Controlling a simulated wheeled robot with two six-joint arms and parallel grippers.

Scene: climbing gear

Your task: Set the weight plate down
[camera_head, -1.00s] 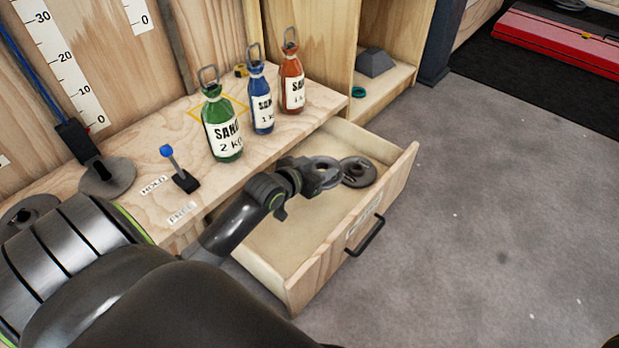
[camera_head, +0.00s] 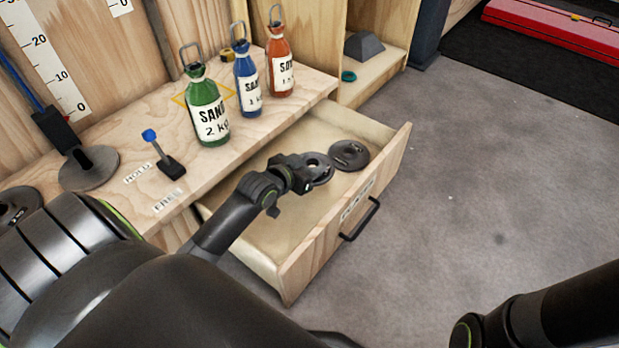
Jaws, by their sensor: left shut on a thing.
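My left gripper (camera_head: 304,174) is shut on a dark round weight plate (camera_head: 322,164) with a hole in its middle. It holds the plate within the open wooden drawer (camera_head: 291,264), near the drawer's back right. Part of the plate is hidden by the gripper. I cannot tell whether the plate touches the drawer floor. A second dark plate (camera_head: 349,151) lies flat in the drawer just beyond, close to the held one. My right arm enters at the lower right, but its gripper is out of the frame.
Green (camera_head: 206,108), blue (camera_head: 247,85) and orange (camera_head: 280,68) sand bottles stand on the bench above the drawer. A blue-knobbed lever (camera_head: 163,152) stands at the HOLD and FREE labels. The drawer's front left is empty. Grey floor (camera_head: 490,180) is clear at the right.

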